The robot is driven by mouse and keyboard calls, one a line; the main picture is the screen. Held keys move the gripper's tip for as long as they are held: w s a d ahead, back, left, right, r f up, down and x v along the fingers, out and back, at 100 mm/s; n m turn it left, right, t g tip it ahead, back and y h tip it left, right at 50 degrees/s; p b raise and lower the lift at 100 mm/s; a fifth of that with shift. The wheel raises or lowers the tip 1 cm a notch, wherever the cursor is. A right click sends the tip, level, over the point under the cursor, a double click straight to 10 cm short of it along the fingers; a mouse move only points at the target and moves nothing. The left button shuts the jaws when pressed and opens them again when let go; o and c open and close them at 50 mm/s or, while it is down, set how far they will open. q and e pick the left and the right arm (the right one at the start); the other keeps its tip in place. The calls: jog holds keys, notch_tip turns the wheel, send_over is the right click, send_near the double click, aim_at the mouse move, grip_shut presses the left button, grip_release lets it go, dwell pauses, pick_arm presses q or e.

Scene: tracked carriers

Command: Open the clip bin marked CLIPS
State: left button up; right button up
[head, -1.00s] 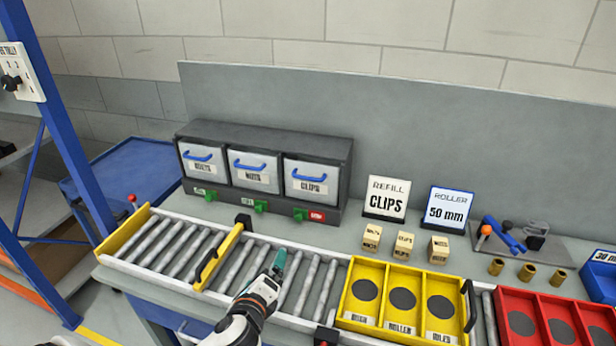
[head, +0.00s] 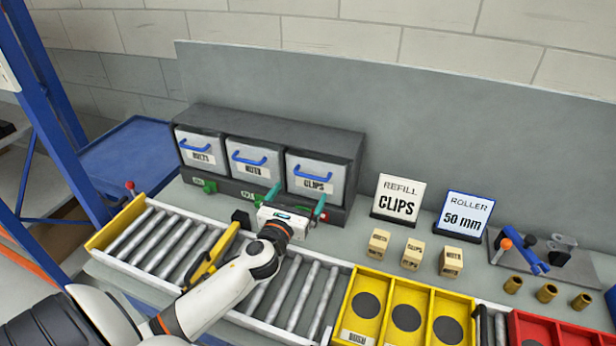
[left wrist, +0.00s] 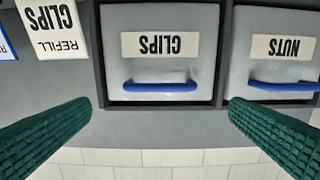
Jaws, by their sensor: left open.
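The CLIPS bin (head: 309,186) is the right one of three grey-white bins in a dark rack. Its front sits in the rack like the others, and it looks shut. Its blue handle (head: 312,166) runs across the upper front. In the left wrist view the bin (left wrist: 160,68) appears upside down with its blue handle (left wrist: 160,87) centred between my fingers. My left gripper (head: 296,199) is open and empty in front of the bin's lower part. Its green fingers point at the rack, apart from the handle. My right gripper is not in view.
The NUTS bin (head: 252,153) and another bin (head: 201,145) stand to the left in the rack (head: 355,165). The REFILL CLIPS sign (head: 398,196) stands right of it. The roller conveyor (head: 150,241) and yellow tray (head: 389,290) lie in front. Small labelled blocks (head: 412,253) stand nearby.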

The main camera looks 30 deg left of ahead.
aim_at(309, 178)
pick_arm(q)
jog(key=x, duration=0.5)
jog(key=shift+w+a+f, duration=0.1)
jog(key=shift+w+f, duration=0.05)
jog(key=shift+w, duration=0.1)
jog(key=shift+w+a, duration=0.15)
jog(key=shift+w, duration=0.55)
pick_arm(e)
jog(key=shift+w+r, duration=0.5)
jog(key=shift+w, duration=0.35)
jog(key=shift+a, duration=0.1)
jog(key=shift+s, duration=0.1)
